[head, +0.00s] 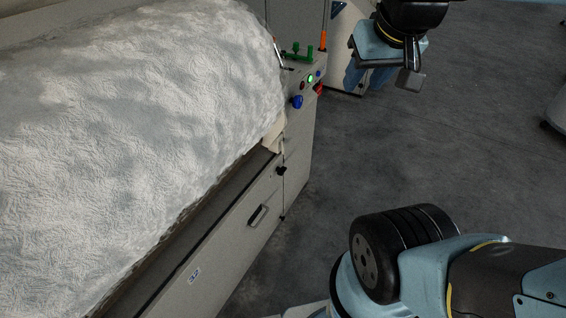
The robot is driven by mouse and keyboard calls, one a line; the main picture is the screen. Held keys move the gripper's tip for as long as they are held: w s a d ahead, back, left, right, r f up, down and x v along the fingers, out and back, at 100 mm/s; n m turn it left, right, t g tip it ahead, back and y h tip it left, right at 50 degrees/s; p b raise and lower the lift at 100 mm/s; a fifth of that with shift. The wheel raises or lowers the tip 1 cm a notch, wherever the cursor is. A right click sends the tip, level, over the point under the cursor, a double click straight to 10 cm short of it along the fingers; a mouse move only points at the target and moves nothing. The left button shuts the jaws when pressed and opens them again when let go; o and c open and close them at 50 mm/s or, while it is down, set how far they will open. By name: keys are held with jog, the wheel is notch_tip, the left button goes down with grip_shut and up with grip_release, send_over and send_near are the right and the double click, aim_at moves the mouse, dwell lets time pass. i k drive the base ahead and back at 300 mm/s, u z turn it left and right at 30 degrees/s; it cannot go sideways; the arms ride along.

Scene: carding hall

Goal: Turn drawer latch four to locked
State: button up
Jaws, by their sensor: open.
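A grey drawer front (236,240) runs along the lower side of the machine, with a recessed handle (257,215) and a small label (194,275). A small black latch knob (282,170) sits near the drawer's upper right end. I cannot read a number by it or tell which way it is turned. My gripper (388,78) is at the upper right, over the floor, beyond the machine's end and well apart from the latch. It is open, and nothing shows between its fingers.
A white fibre mass (130,130) covers the machine's top. The end panel has a blue knob (297,101), a lit green button (310,79), and a green fitting (300,52) above. Dark floor (390,160) lies clear right of the machine. Another object (557,105) stands at the right edge.

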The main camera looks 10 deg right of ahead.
aim_at(281, 171)
jog(key=u, duration=0.05)
jog(key=k, duration=1.85)
jog(key=u, duration=0.35)
jog(key=i, duration=2)
jog(key=z, duration=0.05)
